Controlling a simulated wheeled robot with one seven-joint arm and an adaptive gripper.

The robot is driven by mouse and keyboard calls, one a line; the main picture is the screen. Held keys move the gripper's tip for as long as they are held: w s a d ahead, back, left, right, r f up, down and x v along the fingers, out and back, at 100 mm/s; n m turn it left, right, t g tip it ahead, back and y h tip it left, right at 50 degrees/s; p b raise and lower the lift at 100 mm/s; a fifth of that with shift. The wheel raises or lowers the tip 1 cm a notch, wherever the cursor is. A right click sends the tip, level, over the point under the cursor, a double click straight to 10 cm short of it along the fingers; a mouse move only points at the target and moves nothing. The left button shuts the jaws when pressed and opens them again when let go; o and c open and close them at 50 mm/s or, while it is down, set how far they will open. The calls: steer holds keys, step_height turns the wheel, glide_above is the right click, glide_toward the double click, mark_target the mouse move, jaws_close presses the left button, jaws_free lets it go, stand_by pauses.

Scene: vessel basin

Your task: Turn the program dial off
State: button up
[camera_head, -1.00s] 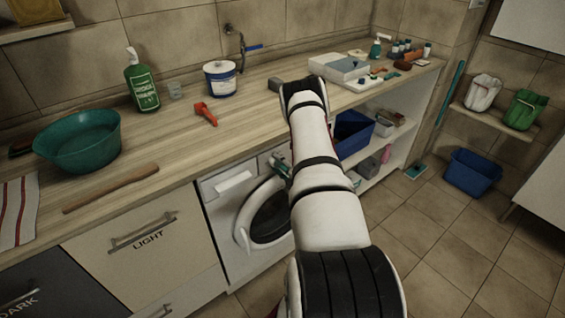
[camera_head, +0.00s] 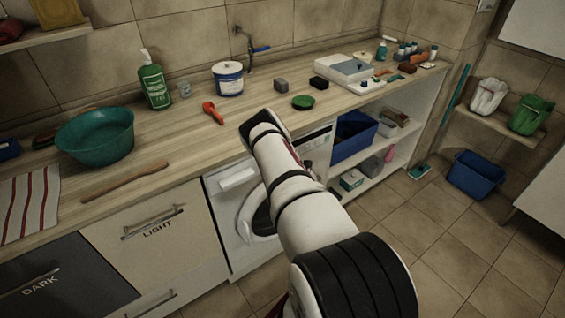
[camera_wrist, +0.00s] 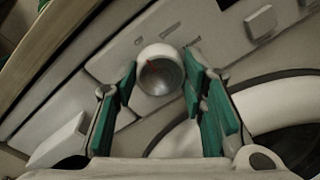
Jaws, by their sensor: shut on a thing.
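The program dial (camera_wrist: 160,76) is a round knob with a white rim, a grey face and a small red mark, on the washing machine's light front panel. In the wrist view my gripper (camera_wrist: 158,68) has its two green-padded fingers on either side of the dial, shut on it. The washing machine (camera_head: 222,210) stands under the counter in the head view, its round door partly behind my arm. My arm hides the dial and my gripper in the head view.
The wooden counter (camera_head: 190,150) runs above the machine, with a red-orange tool (camera_head: 212,112) and a green round dish (camera_head: 303,102) on it. The washer door (camera_wrist: 255,105) lies close to my right finger. Open shelves with a blue bin (camera_head: 352,140) stand to the right.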

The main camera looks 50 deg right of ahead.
steer(key=shift+n, duration=0.4)
steer(key=o, duration=1.2)
steer(key=shift+v, duration=6)
steer(key=shift+s, duration=0.1)
